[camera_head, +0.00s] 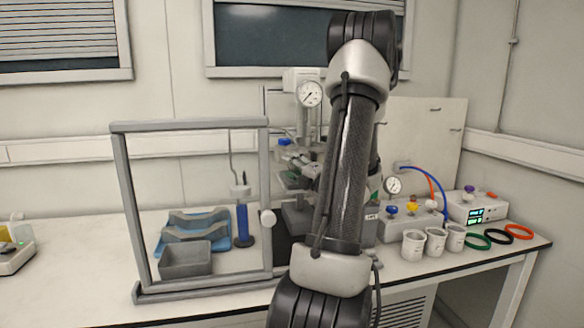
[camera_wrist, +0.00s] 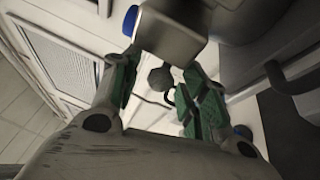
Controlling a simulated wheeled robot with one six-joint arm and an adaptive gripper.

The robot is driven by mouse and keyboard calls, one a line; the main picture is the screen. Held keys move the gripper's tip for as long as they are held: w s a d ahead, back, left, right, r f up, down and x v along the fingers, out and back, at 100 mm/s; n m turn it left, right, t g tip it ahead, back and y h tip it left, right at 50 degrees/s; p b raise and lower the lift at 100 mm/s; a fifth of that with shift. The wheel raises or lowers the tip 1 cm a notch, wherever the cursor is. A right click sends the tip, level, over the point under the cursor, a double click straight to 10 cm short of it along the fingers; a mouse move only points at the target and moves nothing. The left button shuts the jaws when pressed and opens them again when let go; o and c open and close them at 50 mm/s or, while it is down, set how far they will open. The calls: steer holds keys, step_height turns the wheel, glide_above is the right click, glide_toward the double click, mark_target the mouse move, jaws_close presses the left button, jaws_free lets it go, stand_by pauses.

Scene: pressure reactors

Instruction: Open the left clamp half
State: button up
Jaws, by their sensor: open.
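The reactor stands on the bench behind my arm in the head view, with a round pressure gauge (camera_head: 310,94) at its top. My arm hides much of it, and I cannot make out the left clamp half there. In the wrist view my gripper (camera_wrist: 160,76) is open, its two green-padded fingers apart. A dark round knob (camera_wrist: 160,78) shows between the fingertips, below a grey metal block (camera_wrist: 172,32) with a blue end (camera_wrist: 130,20). The block probably belongs to the clamp, but I cannot tell which half. Contact with the fingers is unclear.
A grey-framed clear shield (camera_head: 191,125) stands left of the reactor, with blue trays (camera_head: 194,219), a grey bin (camera_head: 186,260) and a blue cylinder (camera_head: 242,225) seen through it. White cups (camera_head: 413,245), a second gauge (camera_head: 393,185) and coloured rings (camera_head: 519,232) are at right.

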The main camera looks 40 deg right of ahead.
steer(key=shift+w, duration=0.3)
steer(key=shift+r, duration=0.1)
jaws_close()
steer(key=shift+w, duration=0.1)
